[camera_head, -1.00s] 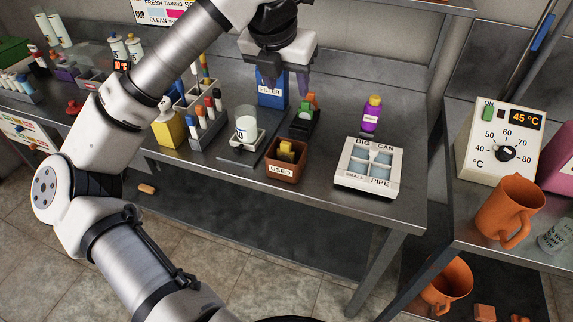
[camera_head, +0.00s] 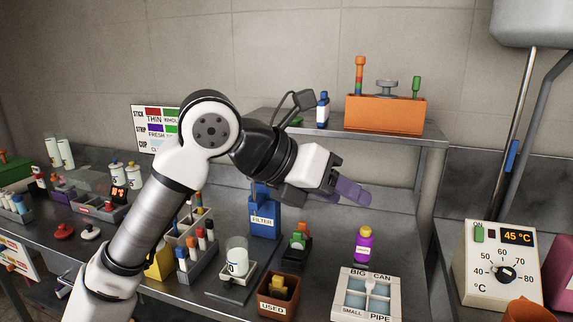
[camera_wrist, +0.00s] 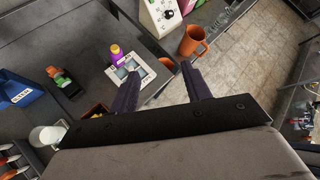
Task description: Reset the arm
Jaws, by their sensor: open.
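My gripper (camera_head: 352,191) is raised over the steel bench in the head view, its purple fingers pointing right. In the wrist view my gripper (camera_wrist: 160,88) shows two purple fingers spread apart with nothing between them. Below and behind it stands a blue FILTER box (camera_head: 264,217), partly hidden by my wrist. The purple bottle with a yellow cap (camera_head: 364,245) stands upright on the bench, apart from my gripper.
A shelf (camera_head: 432,135) at the back carries an orange block (camera_head: 385,114) with tools and a small blue bottle (camera_head: 322,111). A BIG CAN tray (camera_head: 340,295), USED bin (camera_head: 291,307) and white cup (camera_head: 237,262) stand on the bench. A heater box (camera_head: 463,285) stands right.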

